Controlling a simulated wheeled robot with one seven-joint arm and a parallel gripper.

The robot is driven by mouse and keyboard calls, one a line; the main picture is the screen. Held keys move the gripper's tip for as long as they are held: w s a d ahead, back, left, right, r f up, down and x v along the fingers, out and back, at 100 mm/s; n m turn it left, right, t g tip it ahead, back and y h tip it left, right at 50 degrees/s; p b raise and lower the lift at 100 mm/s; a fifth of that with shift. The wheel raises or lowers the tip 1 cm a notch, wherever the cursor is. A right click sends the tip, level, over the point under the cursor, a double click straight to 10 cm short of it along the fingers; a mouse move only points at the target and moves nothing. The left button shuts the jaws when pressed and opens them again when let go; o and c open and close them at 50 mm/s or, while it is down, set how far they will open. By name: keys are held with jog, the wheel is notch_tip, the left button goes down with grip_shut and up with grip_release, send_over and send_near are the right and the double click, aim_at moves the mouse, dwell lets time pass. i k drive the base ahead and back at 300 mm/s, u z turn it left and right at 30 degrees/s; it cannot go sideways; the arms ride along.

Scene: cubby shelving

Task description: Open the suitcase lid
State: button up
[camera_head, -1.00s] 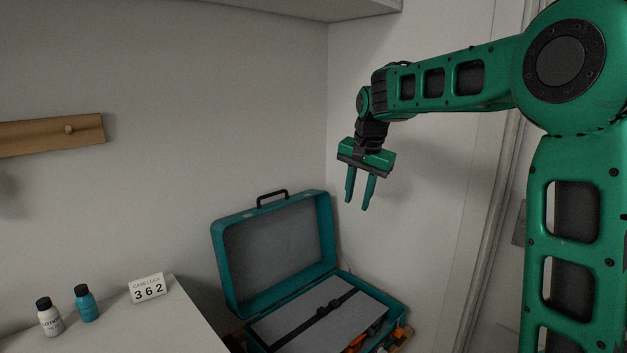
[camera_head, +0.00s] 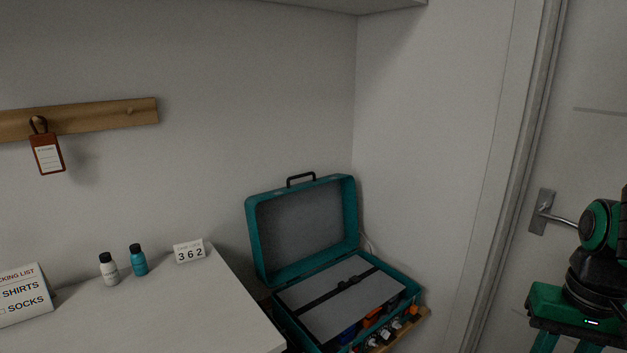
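The teal suitcase (camera_head: 262,258) stands in the corner, right of the white desk. Its lid (camera_head: 305,228) is raised and tilted back towards the wall, with the grey lining facing me and a black handle (camera_head: 301,180) on its top edge. A grey panel with a dark strap (camera_head: 335,290) lies inside the base. My gripper (camera_head: 566,346) is at the lower right edge, well apart from the suitcase. Its two green fingers point down and are apart, with their tips cut off by the frame.
A tag (camera_head: 47,152) hangs from a wooden rail. A door handle (camera_head: 545,215) is near my arm.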

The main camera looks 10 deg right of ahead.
aim_at(294, 230)
jog(key=z, duration=0.05)
jog(key=k, duration=0.2)
jog(key=z, duration=0.65)
jog(key=i, duration=0.9)
jog(key=u, duration=1.65)
